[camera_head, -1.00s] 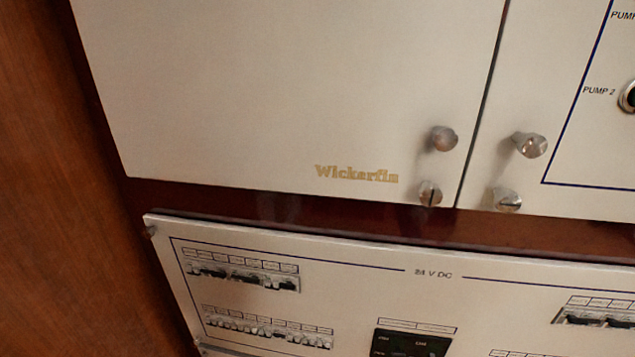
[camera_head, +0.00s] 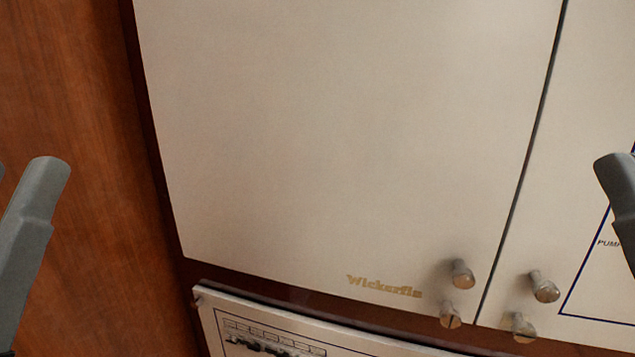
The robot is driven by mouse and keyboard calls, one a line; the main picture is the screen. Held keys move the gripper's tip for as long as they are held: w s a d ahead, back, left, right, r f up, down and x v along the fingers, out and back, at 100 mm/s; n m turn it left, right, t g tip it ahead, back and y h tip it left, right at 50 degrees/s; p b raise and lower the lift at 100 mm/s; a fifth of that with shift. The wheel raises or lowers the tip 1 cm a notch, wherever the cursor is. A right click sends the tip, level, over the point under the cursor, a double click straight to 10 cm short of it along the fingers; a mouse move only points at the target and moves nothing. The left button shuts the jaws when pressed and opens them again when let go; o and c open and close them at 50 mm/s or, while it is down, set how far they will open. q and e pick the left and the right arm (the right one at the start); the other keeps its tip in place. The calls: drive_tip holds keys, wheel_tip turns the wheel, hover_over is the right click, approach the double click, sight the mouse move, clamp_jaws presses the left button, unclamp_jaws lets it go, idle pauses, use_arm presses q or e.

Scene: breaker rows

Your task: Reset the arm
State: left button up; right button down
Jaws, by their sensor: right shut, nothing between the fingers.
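My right gripper (camera_head: 617,190) shows at the right edge as a dark grey tip, in front of the right-hand panel and touching nothing that I can see. It is shut with nothing in it. Most of it is outside the picture. At the left edge a grey part of my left gripper (camera_head: 36,210) rises in front of the wood wall. It is cut off by the frame, and I cannot tell whether its jaws are open. Nothing is seen held there.
A large cream door panel (camera_head: 340,140) marked "Wickerfin" fills the middle. Several metal knobs (camera_head: 462,274) stand out along its lower right gap. A breaker panel (camera_head: 340,343) shows below. A brown wood wall (camera_head: 90,120) is at the left.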

use_arm(q)
wheel_tip(320, 180, up, 37)
drive_tip(key=p, duration=3.3)
drive_tip(key=shift+s+r, duration=0.1)
drive_tip(key=shift+o, duration=1.1)
